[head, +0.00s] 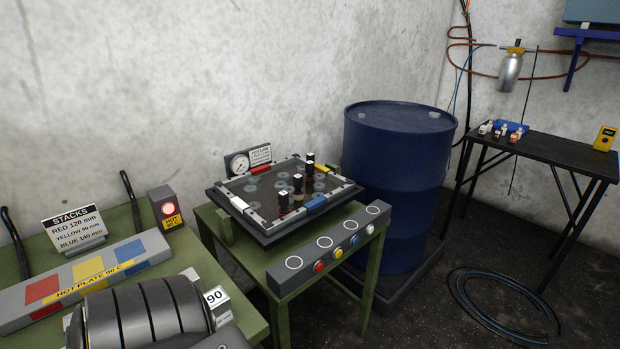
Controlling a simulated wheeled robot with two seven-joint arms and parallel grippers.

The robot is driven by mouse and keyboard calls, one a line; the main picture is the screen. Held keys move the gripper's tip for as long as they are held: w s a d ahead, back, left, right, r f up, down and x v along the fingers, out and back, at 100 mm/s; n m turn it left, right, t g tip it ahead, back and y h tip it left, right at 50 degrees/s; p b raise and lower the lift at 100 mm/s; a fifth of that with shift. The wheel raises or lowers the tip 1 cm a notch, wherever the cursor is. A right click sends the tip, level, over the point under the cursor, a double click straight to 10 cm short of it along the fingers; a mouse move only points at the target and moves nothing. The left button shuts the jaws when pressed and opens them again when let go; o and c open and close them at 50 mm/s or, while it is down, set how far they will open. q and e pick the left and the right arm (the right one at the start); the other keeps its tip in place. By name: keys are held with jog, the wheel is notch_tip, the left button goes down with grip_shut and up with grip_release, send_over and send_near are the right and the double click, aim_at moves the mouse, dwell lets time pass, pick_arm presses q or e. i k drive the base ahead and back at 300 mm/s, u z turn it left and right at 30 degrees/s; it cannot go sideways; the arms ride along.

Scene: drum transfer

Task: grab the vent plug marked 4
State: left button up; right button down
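No number 4 can be read on any plug from here, so I cannot tell which one is marked 4. Neither of my grippers is in view.
A blue drum (395,180) stands between the green stand (280,285) and the black table (560,150). A hose coil (500,305) lies on the floor. A hot plate (85,280) and a STACKS sign (76,224) occupy the left bench.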

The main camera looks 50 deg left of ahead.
aim_at(297, 178)
jog(key=i, duration=3.95)
jog(key=u, duration=3.35)
